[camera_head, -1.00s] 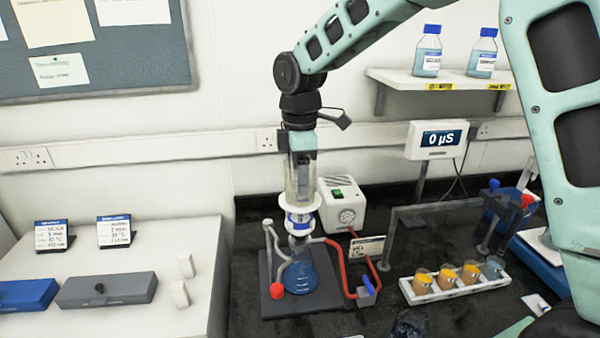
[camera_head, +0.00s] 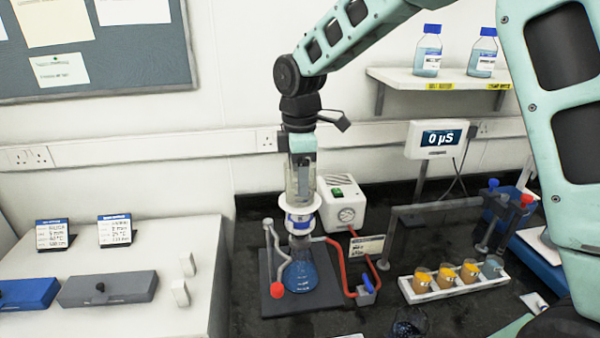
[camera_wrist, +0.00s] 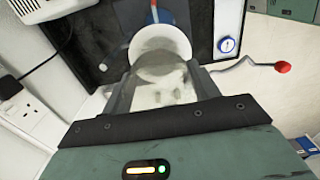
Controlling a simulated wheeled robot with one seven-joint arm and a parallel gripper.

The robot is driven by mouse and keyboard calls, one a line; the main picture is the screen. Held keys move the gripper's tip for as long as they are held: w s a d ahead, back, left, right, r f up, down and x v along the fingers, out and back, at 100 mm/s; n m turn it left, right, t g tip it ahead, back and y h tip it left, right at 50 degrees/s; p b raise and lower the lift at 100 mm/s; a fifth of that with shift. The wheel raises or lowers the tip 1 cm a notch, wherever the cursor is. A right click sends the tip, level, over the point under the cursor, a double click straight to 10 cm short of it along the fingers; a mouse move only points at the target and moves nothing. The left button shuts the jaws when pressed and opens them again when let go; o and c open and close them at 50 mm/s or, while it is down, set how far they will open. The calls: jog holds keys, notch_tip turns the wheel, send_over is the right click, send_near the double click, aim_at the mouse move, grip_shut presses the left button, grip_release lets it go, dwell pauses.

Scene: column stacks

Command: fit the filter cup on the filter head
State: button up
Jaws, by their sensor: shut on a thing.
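The filter cup (camera_head: 305,178) is a clear, upright cylinder in the head view, with my gripper (camera_head: 302,160) around its upper part. In the wrist view my gripper (camera_wrist: 165,95) is shut on the cup (camera_wrist: 160,62), whose pale round rim shows between the fingers. The filter head (camera_head: 299,222), white and blue, sits on the neck of a flask (camera_head: 300,268) with blue liquid. The cup's lower end is right at a white flange on the head. I cannot tell whether it is seated or just above.
The flask stands on a dark base beside a red-knobbed clamp (camera_head: 277,288) and red tubing (camera_head: 345,270). A white pump box (camera_head: 341,204) is close behind at right. A rack of amber cups (camera_head: 455,280) stands further right. The white bench (camera_head: 160,255) is at left.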

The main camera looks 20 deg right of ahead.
jog(key=shift+f+b, duration=0.4)
jog(key=shift+f, duration=1)
dwell(1.6)
jog(key=o, duration=1.6)
jog(key=shift+o, duration=0.2)
jog(key=shift+r, duration=0.1)
notch_tip(320, 180, up, 9)
jog(key=p, duration=0.7)
jog(key=shift+p, duration=0.4)
